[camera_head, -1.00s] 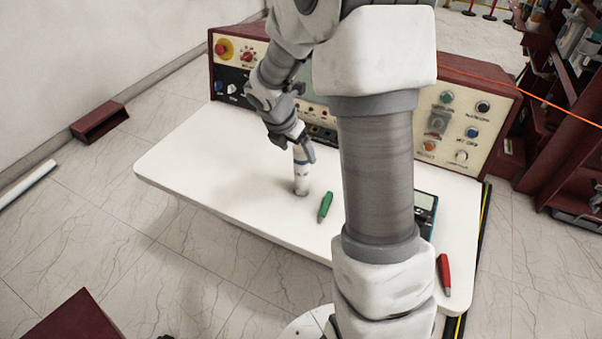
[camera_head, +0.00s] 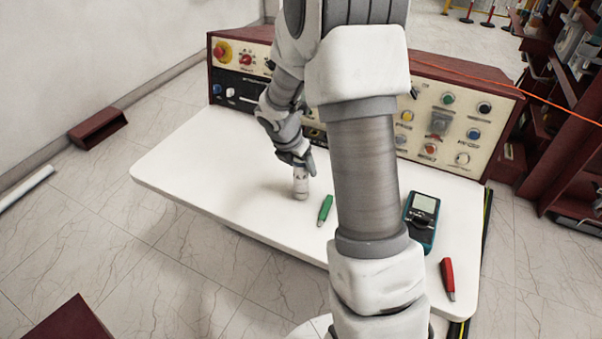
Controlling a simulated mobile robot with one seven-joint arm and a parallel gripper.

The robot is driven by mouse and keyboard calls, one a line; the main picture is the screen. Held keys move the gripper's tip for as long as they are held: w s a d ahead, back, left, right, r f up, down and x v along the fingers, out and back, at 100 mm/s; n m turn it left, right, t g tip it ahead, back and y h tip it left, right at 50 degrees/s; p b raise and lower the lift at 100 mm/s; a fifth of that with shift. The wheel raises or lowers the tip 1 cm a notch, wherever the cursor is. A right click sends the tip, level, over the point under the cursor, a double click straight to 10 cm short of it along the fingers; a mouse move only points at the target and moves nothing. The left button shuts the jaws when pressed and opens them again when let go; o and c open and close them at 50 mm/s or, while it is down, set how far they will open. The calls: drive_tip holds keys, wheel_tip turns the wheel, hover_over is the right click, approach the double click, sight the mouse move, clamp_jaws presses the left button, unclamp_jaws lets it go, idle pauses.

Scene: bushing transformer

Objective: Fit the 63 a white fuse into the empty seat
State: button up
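The white fuse (camera_head: 300,188), a pale cylinder, stands upright on the white tabletop, left of the green-handled item. Its rating cannot be read at this size. My gripper (camera_head: 300,168) points down at the fuse, with its fingers around or beside the upper part. Whether the fingers are closed on it cannot be told. No empty fuse seat can be made out. My arm covers the middle of the control panel (camera_head: 443,118) at the back of the table.
A green-handled item (camera_head: 325,210) lies just right of the fuse. A teal multimeter (camera_head: 421,222) and a red-handled item (camera_head: 447,279) lie right of my arm. The left part of the white table (camera_head: 200,170) is clear. Dark red shelving (camera_head: 565,150) stands at the right.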

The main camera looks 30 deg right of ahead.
clamp_jaws()
drive_tip(key=shift+r, duration=0.15)
